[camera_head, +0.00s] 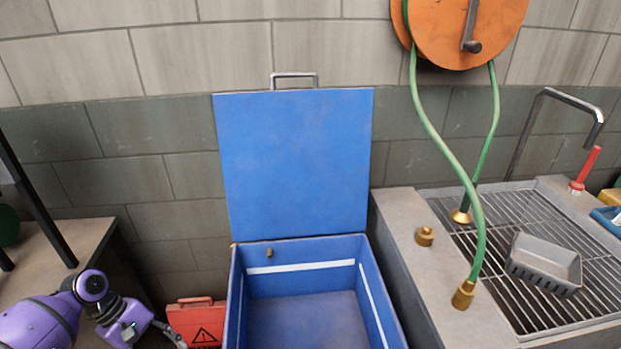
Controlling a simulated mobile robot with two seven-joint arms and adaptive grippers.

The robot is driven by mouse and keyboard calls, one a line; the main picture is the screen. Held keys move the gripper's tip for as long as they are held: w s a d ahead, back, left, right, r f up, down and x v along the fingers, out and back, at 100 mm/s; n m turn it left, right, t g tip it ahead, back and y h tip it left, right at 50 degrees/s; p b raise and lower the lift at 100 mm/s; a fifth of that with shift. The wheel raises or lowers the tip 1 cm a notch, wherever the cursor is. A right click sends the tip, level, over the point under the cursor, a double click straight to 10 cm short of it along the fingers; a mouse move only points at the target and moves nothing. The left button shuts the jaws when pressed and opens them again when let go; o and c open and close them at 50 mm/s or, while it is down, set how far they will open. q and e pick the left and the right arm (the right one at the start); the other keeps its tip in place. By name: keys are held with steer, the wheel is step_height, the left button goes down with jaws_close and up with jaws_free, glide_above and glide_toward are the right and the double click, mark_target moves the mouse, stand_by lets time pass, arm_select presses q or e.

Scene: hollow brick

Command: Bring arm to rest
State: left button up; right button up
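My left arm, purple with dark joints, comes in at the lower left. Its gripper (152,335) is at the bottom edge, left of the red case and in front of the dark gap beside the left counter. One dark finger points right and down towards the red case; the rest is cut off by the frame edge, so I cannot tell whether it is open or shut. I see nothing held in the part that shows. My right arm and gripper are not in view.
A blue chest (240,300) stands open and looks empty, its lid (295,165) upright against the wall. A red case (196,322) with a warning sign is beside it. Right are a sink counter (425,285), a grey basket (543,265), a green hose (450,160) and an orange reel (440,30).

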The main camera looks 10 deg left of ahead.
arm_select(q)
steer(key=w+a+m+t+y, duration=0.7)
steer(key=w+a, duration=0.4)
steer(key=a, duration=0.3)
steer(key=w+a+r+m+t+y, duration=0.35)
steer(key=w+r+m+t, duration=0.35)
steer(key=w+r+m, duration=0.65)
steer(key=s+d+f+g+h, duration=0.2)
steer(key=s+d+f, duration=0.8)
steer(key=s+f, duration=0.15)
steer(key=s+d+f+g+h, duration=0.2)
steer(key=s+d+f, duration=0.7)
steer(key=s+f, duration=0.3)
steer(key=s+d+r+n+g+p, duration=0.1)
steer(key=s+d+n, duration=0.4)
steer(key=s+d, duration=1.2)
steer(key=shift+d+r+h+p, duration=0.3)
steer(key=shift+r+h+p, duration=0.15)
steer(key=shift+r+p, duration=0.15)
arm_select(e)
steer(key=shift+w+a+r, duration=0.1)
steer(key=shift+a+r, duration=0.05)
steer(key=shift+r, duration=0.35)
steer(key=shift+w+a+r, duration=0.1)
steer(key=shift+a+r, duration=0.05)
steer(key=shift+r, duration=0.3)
